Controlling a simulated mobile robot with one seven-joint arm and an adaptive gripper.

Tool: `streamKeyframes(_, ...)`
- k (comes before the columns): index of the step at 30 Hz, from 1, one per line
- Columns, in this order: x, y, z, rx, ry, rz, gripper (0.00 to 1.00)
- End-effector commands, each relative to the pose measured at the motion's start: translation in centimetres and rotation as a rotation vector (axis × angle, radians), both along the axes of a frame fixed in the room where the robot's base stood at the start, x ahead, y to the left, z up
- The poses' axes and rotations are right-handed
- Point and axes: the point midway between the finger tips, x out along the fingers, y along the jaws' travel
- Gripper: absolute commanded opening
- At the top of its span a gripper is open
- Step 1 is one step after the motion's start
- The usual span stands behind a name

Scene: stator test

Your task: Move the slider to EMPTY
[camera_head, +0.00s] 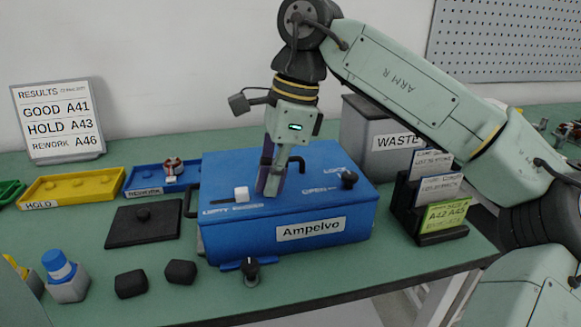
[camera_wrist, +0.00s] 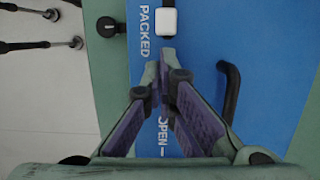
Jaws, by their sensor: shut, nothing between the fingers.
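The slider's white knob (camera_head: 241,194) stands on the top of the blue box (camera_head: 325,205), left of my gripper (camera_head: 268,190) in the head view. In the wrist view the white knob (camera_wrist: 166,20) sits beside the printed word PACKED, near the top edge. My gripper (camera_wrist: 166,58) is shut and empty. Its fingertips point down over the box top, a short way from the knob with a gap between them. The word OPEN is printed by the fingers in the wrist view.
A black handle (camera_wrist: 230,92) rises from the box beside the fingers. Card holder (camera_head: 429,205) and waste bin (camera_head: 379,138) stand right. Trays lie left.

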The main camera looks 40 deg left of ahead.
Motion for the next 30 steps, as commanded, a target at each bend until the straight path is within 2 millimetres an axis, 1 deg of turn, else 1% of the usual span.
streamKeyframes(3,-0.4,0.3,0.0,0.000,0.000,-0.001,0.00)
streamKeyframes(14,-0.6,0.5,0.0,-0.001,0.001,0.000,0.00)
streamKeyframes(22,-3.9,3.3,0.1,-0.002,0.000,0.003,0.00)
streamKeyframes(24,-4.3,3.7,0.1,-0.001,0.000,0.001,0.00)
streamKeyframes(30,-4.4,3.7,0.0,-0.001,0.001,-0.001,0.00)
